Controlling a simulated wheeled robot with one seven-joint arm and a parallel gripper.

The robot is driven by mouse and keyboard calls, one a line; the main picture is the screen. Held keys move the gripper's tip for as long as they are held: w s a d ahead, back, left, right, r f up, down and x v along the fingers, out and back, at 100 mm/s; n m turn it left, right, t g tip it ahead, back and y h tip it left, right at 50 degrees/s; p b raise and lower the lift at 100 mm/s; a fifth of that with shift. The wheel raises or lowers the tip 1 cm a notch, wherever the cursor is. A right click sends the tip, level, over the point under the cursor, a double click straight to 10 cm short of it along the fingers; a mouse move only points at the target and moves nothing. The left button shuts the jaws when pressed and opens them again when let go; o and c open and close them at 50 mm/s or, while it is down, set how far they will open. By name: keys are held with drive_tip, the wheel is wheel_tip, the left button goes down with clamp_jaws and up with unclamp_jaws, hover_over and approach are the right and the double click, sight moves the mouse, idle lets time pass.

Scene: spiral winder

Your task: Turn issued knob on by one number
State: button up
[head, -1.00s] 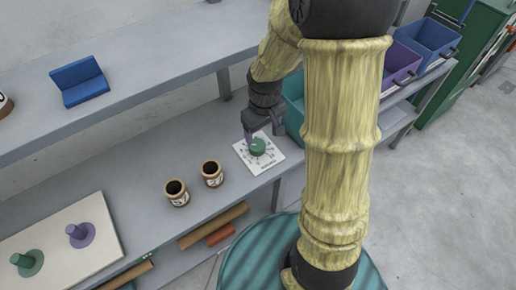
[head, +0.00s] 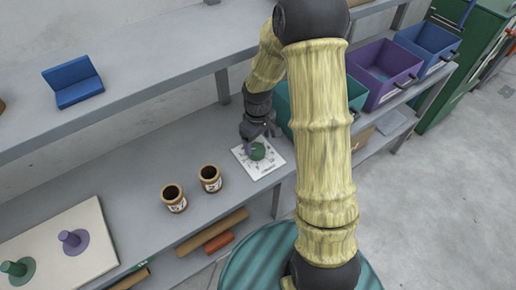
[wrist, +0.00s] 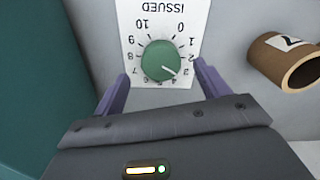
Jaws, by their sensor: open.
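The green issued knob (wrist: 161,61) sits on a white dial plate (wrist: 138,18) marked ISSUED, with numbers around it, upside down in the wrist view. Its white pointer mark points to the lower right, at about the 3. My gripper (wrist: 160,70) is open, with one purple finger on each side of the knob's near half; I cannot tell whether either finger touches it. In the head view, my gripper (head: 260,138) is over the knob (head: 257,151) and dial plate (head: 270,168), partly covering them.
Two brown jars (head: 210,179) (head: 174,198) stand left of the dial plate on the lower shelf. A board (head: 85,258) with a green and a purple peg lies further left. A teal bin (head: 283,103) is close on the right. The upper shelf (head: 150,85) runs behind.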

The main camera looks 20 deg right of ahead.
sight(258, 150)
wheel_tip(258, 150, down, 5)
drive_tip(key=shift+f, duration=0.1)
drive_tip(key=shift+c, duration=0.2)
drive_tip(key=c, duration=0.9)
